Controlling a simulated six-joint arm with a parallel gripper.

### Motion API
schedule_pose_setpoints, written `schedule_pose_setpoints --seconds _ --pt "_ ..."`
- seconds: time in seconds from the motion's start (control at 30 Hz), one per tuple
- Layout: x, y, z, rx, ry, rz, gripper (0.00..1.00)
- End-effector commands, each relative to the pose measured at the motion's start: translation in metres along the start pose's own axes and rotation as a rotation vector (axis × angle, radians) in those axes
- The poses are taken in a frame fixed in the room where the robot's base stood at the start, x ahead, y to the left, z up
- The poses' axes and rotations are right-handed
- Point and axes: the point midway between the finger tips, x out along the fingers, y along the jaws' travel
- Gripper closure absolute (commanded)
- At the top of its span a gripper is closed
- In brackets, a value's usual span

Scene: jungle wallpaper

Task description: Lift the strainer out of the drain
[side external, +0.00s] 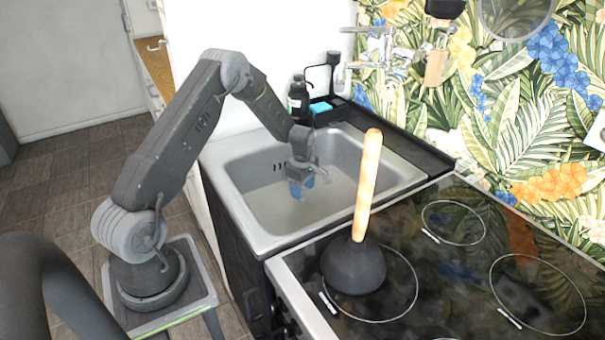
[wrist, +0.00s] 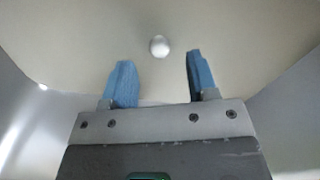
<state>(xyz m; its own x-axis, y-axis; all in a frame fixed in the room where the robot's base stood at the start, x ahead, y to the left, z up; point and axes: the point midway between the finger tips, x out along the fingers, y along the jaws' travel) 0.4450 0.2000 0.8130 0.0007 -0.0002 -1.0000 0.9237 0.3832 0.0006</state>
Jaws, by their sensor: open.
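My gripper (side external: 301,187) is inside the steel sink (side external: 250,205), pointing down, with its blue fingers apart and nothing between them. In the wrist view the two blue fingertips (wrist: 157,75) show against the pale sink floor. A small round, shiny light knob (wrist: 159,46) shows just beyond the fingertips, roughly centred between them; it appears to be the strainer's top. My gripper does not touch it in that view. The rest of the strainer and the drain cannot be made out. The side view does not show the strainer clearly.
A black plunger with a wooden handle (side external: 367,185) stands on the black cooktop (side external: 455,265), right of the sink. A dark bottle (side external: 298,98) and a caddy with a blue sponge (side external: 321,107) stand behind the sink. The tap (side external: 385,50) is on the wall. Sink walls surround my gripper.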

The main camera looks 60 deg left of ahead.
Motion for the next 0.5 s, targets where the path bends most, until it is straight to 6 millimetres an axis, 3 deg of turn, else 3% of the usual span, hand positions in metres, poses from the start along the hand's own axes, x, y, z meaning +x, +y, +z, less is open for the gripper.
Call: schedule_pose_setpoints --seconds 0.2,0.5 --pt "0.032 0.0 0.0 0.001 0.0 -0.001 0.47" --pt "0.045 0.0 0.0 0.001 0.0 0.002 0.47"
